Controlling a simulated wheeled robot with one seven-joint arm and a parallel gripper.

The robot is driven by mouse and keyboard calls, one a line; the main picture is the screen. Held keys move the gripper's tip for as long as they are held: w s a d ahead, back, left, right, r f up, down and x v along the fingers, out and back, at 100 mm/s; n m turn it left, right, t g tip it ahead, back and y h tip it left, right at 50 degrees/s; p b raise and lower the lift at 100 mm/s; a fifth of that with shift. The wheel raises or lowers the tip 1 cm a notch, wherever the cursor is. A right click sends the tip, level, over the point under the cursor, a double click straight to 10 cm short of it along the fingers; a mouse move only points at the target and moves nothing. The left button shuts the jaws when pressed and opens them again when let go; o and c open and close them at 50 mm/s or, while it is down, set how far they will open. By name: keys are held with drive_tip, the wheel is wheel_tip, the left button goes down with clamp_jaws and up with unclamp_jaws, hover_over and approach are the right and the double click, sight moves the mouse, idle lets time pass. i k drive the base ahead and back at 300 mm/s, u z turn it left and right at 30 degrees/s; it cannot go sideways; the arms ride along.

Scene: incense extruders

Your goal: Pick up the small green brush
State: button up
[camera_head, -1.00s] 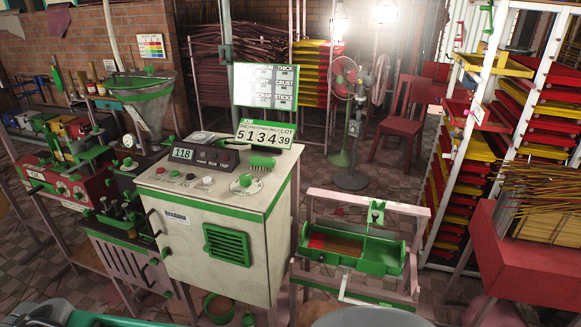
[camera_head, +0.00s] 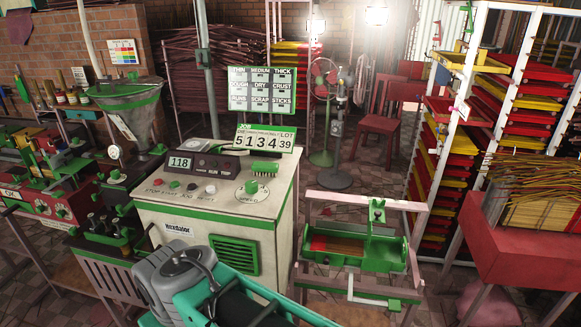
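The small green brush (camera_head: 265,169) lies on the top of the cream and green control cabinet (camera_head: 150,207), towards its back right. It is just in front of the green-framed number sign (camera_head: 266,139) and behind the round speed dial (camera_head: 251,187). Nothing touches it from above. My grey and teal arm shows at the bottom centre, in front of the cabinet and well short of the brush. No gripper fingers can be made out.
A numeric display box (camera_head: 202,165) and several knobs share the cabinet top. A green chart board (camera_head: 262,90) rises behind. A metal funnel (camera_head: 128,110) stands at left. A wooden frame with a green tray (camera_head: 390,255) stands at right. A red chair (camera_head: 382,120) is farther back.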

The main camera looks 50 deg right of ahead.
sight(260, 168)
drive_tip(key=i, duration=0.95)
drive_tip(key=u, duration=0.05)
